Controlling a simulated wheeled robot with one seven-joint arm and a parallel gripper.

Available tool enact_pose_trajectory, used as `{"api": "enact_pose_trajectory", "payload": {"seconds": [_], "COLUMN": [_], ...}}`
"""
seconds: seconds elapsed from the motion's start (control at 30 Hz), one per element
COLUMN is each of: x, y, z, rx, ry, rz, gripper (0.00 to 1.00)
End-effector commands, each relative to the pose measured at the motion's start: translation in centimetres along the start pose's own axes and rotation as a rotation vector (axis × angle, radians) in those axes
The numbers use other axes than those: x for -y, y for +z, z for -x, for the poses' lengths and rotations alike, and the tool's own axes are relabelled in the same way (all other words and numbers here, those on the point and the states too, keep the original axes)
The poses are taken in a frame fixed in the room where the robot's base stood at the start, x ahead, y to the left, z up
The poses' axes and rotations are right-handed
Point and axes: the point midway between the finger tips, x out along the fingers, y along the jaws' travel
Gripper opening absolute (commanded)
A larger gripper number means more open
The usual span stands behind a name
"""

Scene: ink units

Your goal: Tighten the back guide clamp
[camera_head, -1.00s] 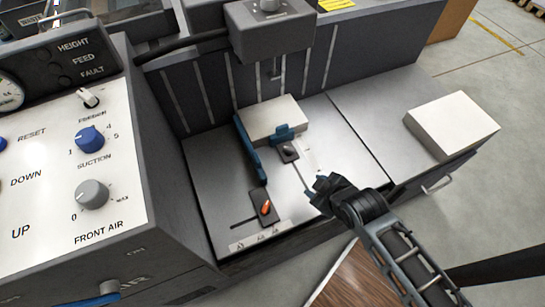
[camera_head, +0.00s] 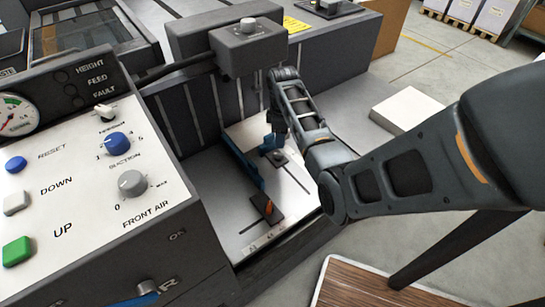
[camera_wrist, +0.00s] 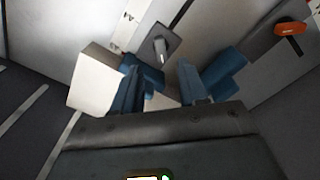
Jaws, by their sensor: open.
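The back guide clamp, a dark block with a small grey lever, shows in the head view (camera_head: 277,158) on the metal bed and in the wrist view (camera_wrist: 160,45). The blue back guide (camera_wrist: 146,70) is beside it. My gripper (camera_head: 276,126) hangs over the bed near this guide. In the wrist view its two dark blue fingers (camera_wrist: 165,82) are apart with no clamp lever between them; the lever lies just beyond the tips. I cannot tell whether they touch anything.
The side guide clamp with an orange lever (camera_head: 268,208) is nearer, beside a long blue guide (camera_head: 243,160). A white stack (camera_wrist: 95,78) stands by the back guide, mostly hidden in the head view. A grey box (camera_head: 248,45) overhangs the bed. The control panel (camera_head: 80,180) is left.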

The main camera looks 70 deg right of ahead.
Motion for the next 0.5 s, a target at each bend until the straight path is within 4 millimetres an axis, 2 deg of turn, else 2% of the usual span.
{"api": "enact_pose_trajectory", "payload": {"seconds": [0.17,0.5], "x": [-0.1,-0.1], "y": [0.1,0.1], "z": [-1.6,-6.5], "rx": [0.003,0.002], "ry": [-0.007,-0.004], "rz": [0.001,-0.001], "gripper": [0.43,0.43]}}
